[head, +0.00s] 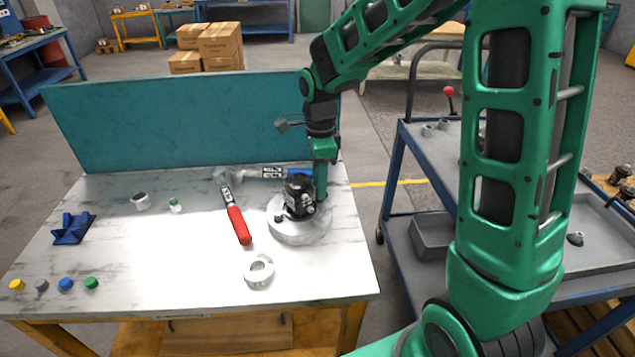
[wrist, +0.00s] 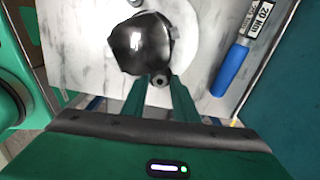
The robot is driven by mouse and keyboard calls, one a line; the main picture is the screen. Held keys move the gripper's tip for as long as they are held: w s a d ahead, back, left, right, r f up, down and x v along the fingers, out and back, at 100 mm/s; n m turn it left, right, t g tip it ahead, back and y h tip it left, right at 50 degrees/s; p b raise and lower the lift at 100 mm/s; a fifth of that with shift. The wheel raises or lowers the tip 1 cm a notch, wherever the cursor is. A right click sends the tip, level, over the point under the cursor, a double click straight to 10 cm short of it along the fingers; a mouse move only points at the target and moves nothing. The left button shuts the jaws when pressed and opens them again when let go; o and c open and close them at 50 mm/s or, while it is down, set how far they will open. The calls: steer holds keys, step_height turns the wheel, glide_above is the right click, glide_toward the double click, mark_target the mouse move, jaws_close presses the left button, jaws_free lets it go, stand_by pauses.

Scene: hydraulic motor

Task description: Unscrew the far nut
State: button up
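The black hydraulic motor (head: 299,193) stands on a round pale base (head: 300,234) at the right part of the table. In the wrist view the motor (wrist: 140,43) is above centre, on its pale disc (wrist: 186,22). A small dark round nut with a hole (wrist: 160,80) sits at the motor's edge. My gripper (wrist: 161,88) points down with its two green fingers on either side of this nut, with a gap showing between them. In the head view my gripper (head: 320,182) is at the motor's far right side and hides the nut there. A near nut (head: 278,218) shows at the front left.
A red-handled wrench (head: 238,222) lies left of the motor. A blue-handled torque tool (head: 290,173) lies behind it, also in the wrist view (wrist: 230,70). A white ring (head: 259,271) lies in front. A teal panel (head: 190,122) stands along the table's back edge.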

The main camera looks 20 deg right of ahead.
jaws_close()
steer(key=n, duration=0.5)
steer(key=shift+n, duration=0.4)
steer(key=n, duration=0.4)
steer(key=shift+r+n, duration=0.1)
steer(key=shift+n, duration=0.2)
jaws_free()
